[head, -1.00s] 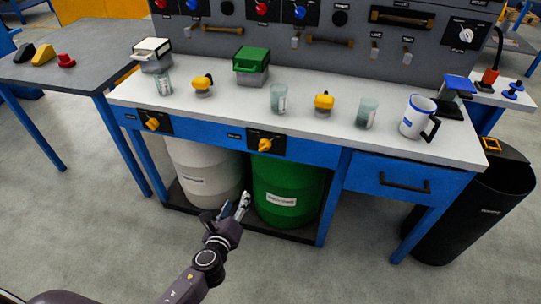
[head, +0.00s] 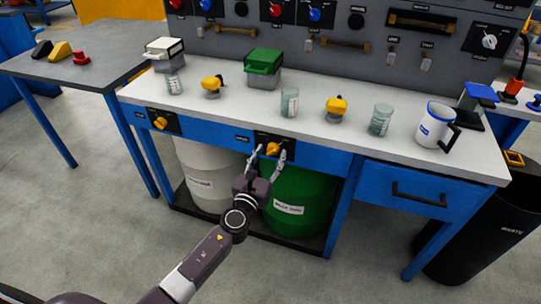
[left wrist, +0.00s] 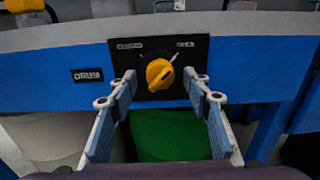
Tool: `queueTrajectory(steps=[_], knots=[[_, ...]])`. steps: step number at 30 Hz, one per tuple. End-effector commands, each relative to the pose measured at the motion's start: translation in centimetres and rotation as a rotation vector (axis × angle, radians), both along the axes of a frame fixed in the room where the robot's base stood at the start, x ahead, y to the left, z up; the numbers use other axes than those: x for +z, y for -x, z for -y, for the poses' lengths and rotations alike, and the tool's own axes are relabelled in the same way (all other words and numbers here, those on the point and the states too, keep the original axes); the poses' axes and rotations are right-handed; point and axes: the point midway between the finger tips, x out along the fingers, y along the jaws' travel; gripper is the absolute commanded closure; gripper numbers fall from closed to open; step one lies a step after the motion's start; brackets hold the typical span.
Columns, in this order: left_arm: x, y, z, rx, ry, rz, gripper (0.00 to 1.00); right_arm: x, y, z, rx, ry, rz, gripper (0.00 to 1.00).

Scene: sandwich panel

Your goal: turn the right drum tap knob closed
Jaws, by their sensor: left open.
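The right drum tap knob (head: 273,149) is yellow and sits on a black plate on the blue front rail of the bench, above the green drum (head: 305,190). In the left wrist view the knob (left wrist: 160,74) shows between and just beyond my fingertips, its pointer tilted to the upper right. My left gripper (head: 268,155) is open, with one finger on each side of the knob; I cannot tell whether either touches it. In the left wrist view the gripper (left wrist: 161,88) is spread and empty. My right gripper is not in view.
A second yellow knob (head: 160,122) is on the rail to the left, above a white drum (head: 205,170). A drawer (head: 415,195) is at the right. Beakers, yellow valves and a mug (head: 435,125) stand on the bench top (head: 340,145).

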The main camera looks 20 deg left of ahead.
Motion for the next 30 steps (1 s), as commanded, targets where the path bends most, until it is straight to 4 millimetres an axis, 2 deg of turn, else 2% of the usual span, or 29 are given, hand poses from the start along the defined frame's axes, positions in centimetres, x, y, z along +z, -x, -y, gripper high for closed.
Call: queueTrajectory(steps=[11,22,30], knots=[[0.01,-0.54,0.05,0.000,0.002,0.000,0.56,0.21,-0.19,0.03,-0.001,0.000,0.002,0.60],[0.00,-0.52,0.04,0.000,0.002,0.000,0.97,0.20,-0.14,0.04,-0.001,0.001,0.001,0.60],[-0.05,-0.51,0.05,-0.001,0.029,-0.001,0.97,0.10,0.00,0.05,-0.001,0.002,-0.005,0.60]])
